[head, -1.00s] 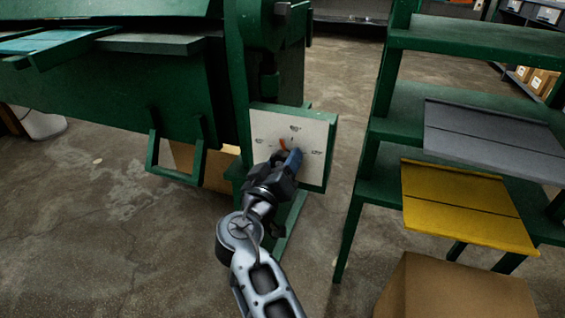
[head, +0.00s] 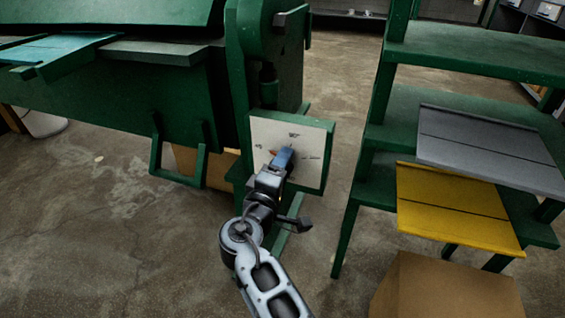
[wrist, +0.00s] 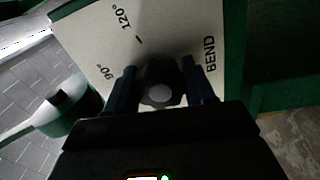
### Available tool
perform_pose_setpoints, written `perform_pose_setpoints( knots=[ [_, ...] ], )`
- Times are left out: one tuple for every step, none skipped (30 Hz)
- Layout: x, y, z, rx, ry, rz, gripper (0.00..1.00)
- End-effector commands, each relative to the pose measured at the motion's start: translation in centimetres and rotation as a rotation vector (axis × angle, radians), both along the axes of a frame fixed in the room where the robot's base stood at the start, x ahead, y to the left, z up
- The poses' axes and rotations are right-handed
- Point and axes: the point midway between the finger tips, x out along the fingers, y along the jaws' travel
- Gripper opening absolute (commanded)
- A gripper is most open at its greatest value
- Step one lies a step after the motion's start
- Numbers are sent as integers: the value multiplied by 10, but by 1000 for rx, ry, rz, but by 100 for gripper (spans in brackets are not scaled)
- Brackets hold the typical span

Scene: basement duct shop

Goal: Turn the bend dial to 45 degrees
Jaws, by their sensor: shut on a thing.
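The bend dial is a dark knob (wrist: 160,92) on a white panel (head: 262,130) fixed to the green machine. In the wrist view the panel (wrist: 190,30) shows "90°", "120°" and "BEND"; no 45 mark can be read there. My gripper (head: 283,160) is at the panel in the head view and covers the knob. In the wrist view its two blue fingers (wrist: 160,88) stand on either side of the knob, shut on it. An orange pointer (head: 271,153) shows just left of the fingers, partly hidden; its exact reading is unclear.
The green machine (head: 110,105) fills the left. A green shelf rack (head: 470,45) stands at right with a grey sheet (head: 490,150) and a yellow sheet (head: 455,205). A cardboard box (head: 445,290) sits at lower right. Bare floor (head: 110,240) lies at left.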

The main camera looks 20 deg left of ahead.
Motion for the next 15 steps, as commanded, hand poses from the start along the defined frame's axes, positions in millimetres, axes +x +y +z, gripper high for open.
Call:
perform_pose_setpoints(
  knots=[
    [0,1,1,-26,1,1,24],
    [-1,1,1,-41,1,2,24],
    [-1,1,0,-59,1,2,24],
    [-1,1,0,-71,1,2,24],
    [-1,1,0,-82,1,2,24],
    [0,1,0,-95,1,2,24],
    [0,0,0,-103,1,2,24],
    [0,0,0,-110,1,2,23],
    [0,0,0,-118,1,2,23],
    [0,0,0,-124,1,2,23],
    [0,0,0,-129,1,2,24],
    [0,0,0,-134,1,1,24],
    [0,0,-1,-136,1,1,23],
    [0,0,-1,-138,1,1,23],
    [0,0,-1,-140,1,1,23]
  ],
)
